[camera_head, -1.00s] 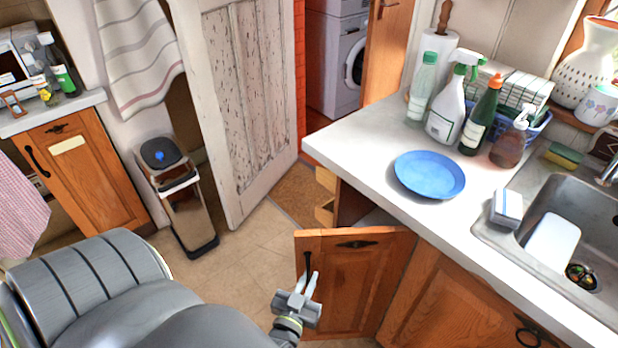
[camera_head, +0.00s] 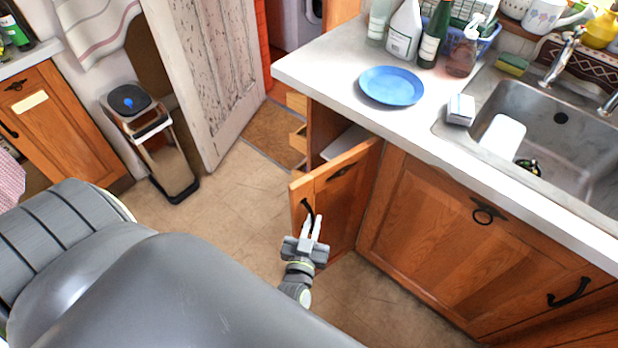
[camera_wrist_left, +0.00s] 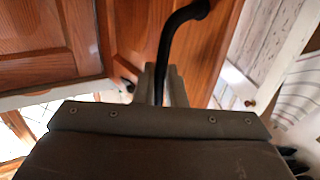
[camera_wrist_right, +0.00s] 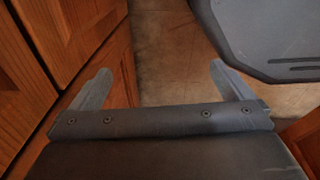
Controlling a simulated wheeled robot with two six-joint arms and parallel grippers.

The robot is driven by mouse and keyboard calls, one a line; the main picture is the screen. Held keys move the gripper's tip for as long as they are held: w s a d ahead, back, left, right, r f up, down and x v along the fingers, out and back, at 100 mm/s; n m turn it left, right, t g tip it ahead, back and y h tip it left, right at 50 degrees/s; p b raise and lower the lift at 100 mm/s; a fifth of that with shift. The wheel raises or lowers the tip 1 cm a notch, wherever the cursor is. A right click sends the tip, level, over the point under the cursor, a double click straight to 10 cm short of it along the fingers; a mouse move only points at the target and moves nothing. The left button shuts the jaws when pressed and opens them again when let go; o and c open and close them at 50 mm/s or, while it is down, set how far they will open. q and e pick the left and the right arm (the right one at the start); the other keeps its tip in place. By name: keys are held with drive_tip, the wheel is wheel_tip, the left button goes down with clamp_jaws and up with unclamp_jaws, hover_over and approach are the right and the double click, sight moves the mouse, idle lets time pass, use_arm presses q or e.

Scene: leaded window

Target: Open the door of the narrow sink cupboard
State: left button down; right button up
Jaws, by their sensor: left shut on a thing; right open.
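The narrow sink cupboard's wooden door (camera_head: 345,196) stands well open in the head view, swung out from under the counter's left end. Its black bar handle (camera_head: 305,208) is near the door's free edge. My left gripper (camera_head: 312,228) is at that handle. In the left wrist view the dark handle (camera_wrist_left: 172,42) runs down between the two fingers of my left gripper (camera_wrist_left: 162,85), which is shut on it. My right gripper (camera_wrist_right: 155,85) shows only in the right wrist view, open and empty, beside wooden cupboard fronts (camera_wrist_right: 85,40).
The counter (camera_head: 330,75) holds a blue plate (camera_head: 391,86), several bottles and the sink (camera_head: 540,130). A wider cupboard door (camera_head: 455,235) is shut to the right. A bin (camera_head: 150,140) stands left. Tiled floor (camera_head: 235,190) is clear between.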

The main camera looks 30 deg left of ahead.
use_arm(q)
drive_tip(key=shift+w+r, duration=0.1)
use_arm(e)
drive_tip(key=shift+d, duration=0.2)
use_arm(q)
drive_tip(key=c, duration=1.7)
unclamp_jaws()
use_arm(e)
drive_tip(key=shift+d, duration=0.1)
